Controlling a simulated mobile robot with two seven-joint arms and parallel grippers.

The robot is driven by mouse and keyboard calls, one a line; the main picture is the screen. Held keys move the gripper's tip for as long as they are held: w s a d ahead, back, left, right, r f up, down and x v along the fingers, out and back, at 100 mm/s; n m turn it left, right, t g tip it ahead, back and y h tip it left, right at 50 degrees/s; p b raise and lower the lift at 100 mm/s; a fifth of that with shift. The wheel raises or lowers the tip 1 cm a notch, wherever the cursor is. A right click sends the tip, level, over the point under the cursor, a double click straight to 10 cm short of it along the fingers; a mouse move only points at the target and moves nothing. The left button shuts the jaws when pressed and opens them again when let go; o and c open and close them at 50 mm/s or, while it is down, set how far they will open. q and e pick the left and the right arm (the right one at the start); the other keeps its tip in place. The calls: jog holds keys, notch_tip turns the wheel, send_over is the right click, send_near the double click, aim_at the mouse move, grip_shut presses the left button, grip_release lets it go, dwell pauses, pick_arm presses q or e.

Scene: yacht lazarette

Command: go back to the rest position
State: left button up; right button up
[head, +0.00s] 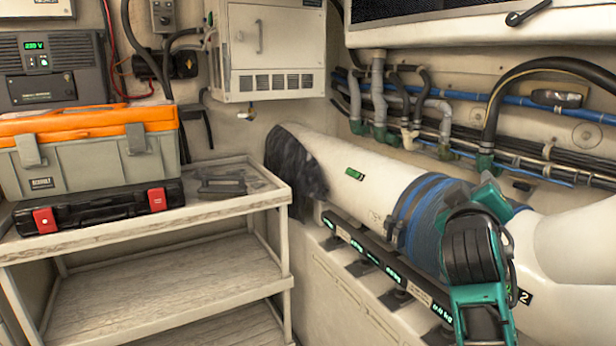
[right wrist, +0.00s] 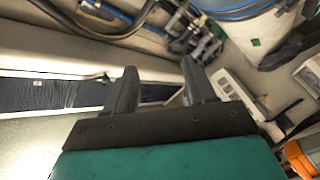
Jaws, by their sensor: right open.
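My right arm, teal and black, comes into the head view at the lower right, in front of a big white tube with blue wrapping (head: 425,215). The fingers of my right gripper are hard to make out there. In the right wrist view my right gripper (right wrist: 158,66) shows two dark fingers spread apart, with nothing between them. Whether the arm touches the tube I cannot tell. My left gripper is not in view.
A slatted shelf unit (head: 235,207) on the left holds an orange and grey toolbox (head: 90,165) and a black case with red latches (head: 100,207). A rail with green lit displays (head: 372,258) runs below the tube. Hoses and pipes (head: 490,110) line the back wall.

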jog(key=s+a+f+n+g+y, duration=0.1)
jog(key=s+a+f+y, duration=0.1)
jog(key=f, duration=0.6)
jog(key=s+a+f+y, duration=0.2)
jog(key=f+y, duration=0.1)
jog(key=f, duration=0.5)
jog(key=s+a+f+n+g+y, duration=0.1)
jog(key=s+a+f+y, duration=0.1)
jog(key=f, duration=0.7)
jog(key=s+a+f+m+g+y, duration=0.1)
jog(key=s+a+f+y, duration=0.1)
jog(key=s+f, duration=0.6)
jog(key=s+a+f+m+g+y, duration=0.2)
jog(key=s+a+f, duration=0.1)
jog(key=s+f, duration=0.5)
jog(key=s, duration=0.3)
jog(key=shift+s+f, duration=0.25)
jog(key=shift+s, duration=0.1)
